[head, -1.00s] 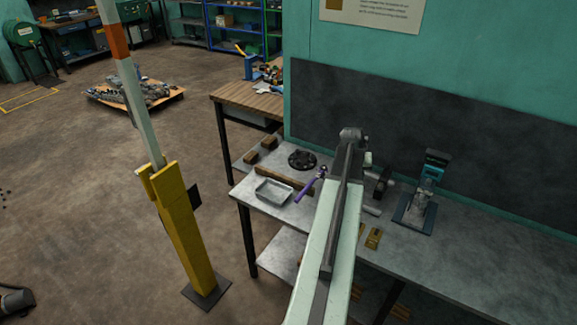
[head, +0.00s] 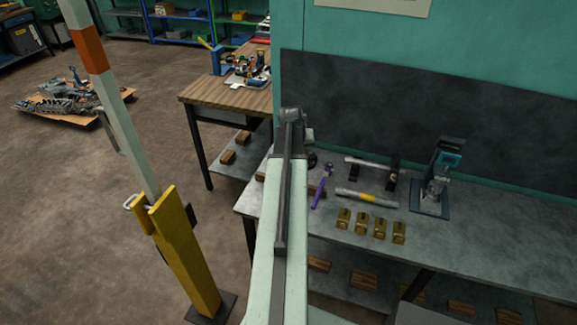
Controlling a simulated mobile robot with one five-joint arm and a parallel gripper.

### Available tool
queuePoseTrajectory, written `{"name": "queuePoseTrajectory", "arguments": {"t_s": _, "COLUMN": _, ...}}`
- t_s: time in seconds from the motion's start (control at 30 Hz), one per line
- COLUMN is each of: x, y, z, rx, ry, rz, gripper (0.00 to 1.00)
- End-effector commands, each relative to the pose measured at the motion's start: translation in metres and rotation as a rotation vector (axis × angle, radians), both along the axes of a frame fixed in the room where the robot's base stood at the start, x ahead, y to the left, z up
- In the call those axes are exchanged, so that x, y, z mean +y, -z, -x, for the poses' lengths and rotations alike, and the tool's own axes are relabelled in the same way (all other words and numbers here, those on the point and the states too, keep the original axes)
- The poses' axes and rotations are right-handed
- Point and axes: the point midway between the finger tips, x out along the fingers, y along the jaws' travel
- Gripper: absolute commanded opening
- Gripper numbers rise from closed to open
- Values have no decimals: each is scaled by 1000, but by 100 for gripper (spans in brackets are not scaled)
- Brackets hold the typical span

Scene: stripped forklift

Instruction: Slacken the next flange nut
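My pale green arm reaches up the middle of the head view and ends in a dark grey joint. My gripper is hidden behind or below it, so its fingers do not show. A dark round flange (head: 312,160) on the steel bench (head: 470,245) is mostly covered by my arm; only a small edge shows, and no nuts can be made out. A purple-handled tool (head: 320,187) lies on the bench just right of my arm. Nothing visible shows the gripper touching it.
Several brass blocks (head: 379,228), a grey bar with a yellow band (head: 367,197), a rod on dark supports (head: 370,163) and a teal-topped device (head: 437,185) occupy the bench. A yellow post (head: 183,255) stands left. The bench's front right is clear.

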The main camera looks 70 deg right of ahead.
Motion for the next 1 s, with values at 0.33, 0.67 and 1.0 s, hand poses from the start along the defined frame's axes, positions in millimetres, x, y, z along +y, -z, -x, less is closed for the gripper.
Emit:
{"name": "queuePoseTrajectory", "arguments": {"t_s": 0.33, "x": -3, "y": 7, "z": 9, "rx": -1, "ry": 15, "rz": 2, "gripper": 0}}
{"name": "queuePoseTrajectory", "arguments": {"t_s": 0.67, "x": -2, "y": 91, "z": -3, "rx": -6, "ry": 47, "rz": 13, "gripper": 0}}
{"name": "queuePoseTrajectory", "arguments": {"t_s": 1.0, "x": -1, "y": 100, "z": -6, "rx": -7, "ry": 56, "rz": 17, "gripper": 0}}
